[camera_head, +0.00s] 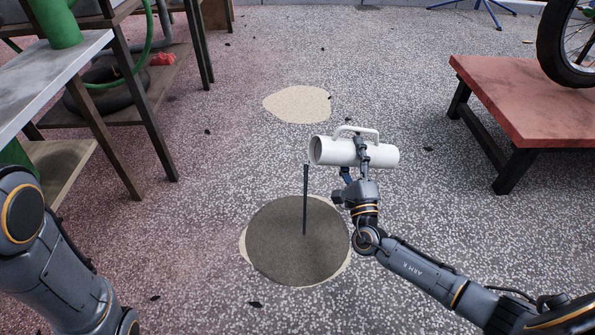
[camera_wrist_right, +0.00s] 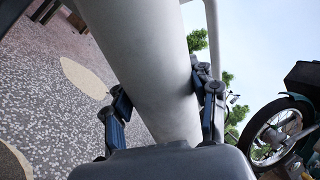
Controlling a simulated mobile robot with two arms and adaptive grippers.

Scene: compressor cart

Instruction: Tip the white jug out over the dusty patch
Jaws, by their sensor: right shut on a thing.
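The white jug (camera_head: 325,151) lies on its side in the air, its open mouth facing left and its handle on top. My right gripper (camera_head: 361,152) is shut around its body; the right wrist view shows both fingers against the white wall (camera_wrist_right: 150,60). A thin dark streak (camera_head: 305,200), like poured liquid, runs from just below the mouth to the floor. There a round dark patch (camera_head: 285,245) covers most of a pale dusty patch (camera_head: 243,247), whose pale edge shows at left and lower right. My left gripper is out of view; only my left arm shows.
Another pale dusty patch (camera_head: 297,104) lies farther back, with no dark cover. A red-topped low platform (camera_head: 530,100) with a wheel (camera_head: 570,45) stands at right. A grey bench (camera_head: 50,75) with shelves stands at left. The speckled floor between is mostly clear.

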